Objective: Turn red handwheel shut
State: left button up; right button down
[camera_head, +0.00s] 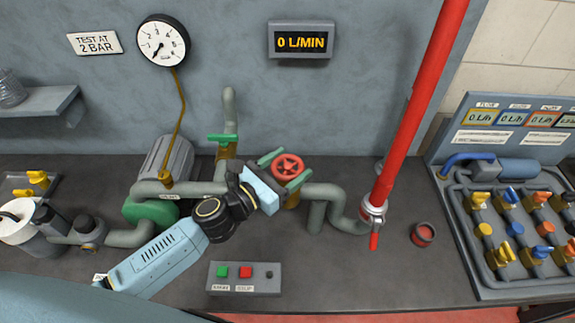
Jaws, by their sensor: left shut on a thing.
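The red handwheel (287,166) sits on top of a brass valve (292,200) in the grey-green pipe run, at the middle of the head view. My left gripper (285,168) reaches in from the lower left, with one green finger on each side of the wheel. It is shut on the red handwheel. The gripper's body hides part of the pipe and the valve's left side. My right gripper is not in view.
A green-handled valve (223,139) stands close behind my left wrist. A tall red pipe (415,110) rises on the right, with a red lever (374,241) at its foot. A button box (244,277) lies in front. The display (301,42) reads 0 L/MIN.

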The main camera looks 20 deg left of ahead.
pick_arm(q)
jog(key=o, duration=1)
jog(key=shift+b+v, duration=1.65)
jog(key=shift+v, duration=5)
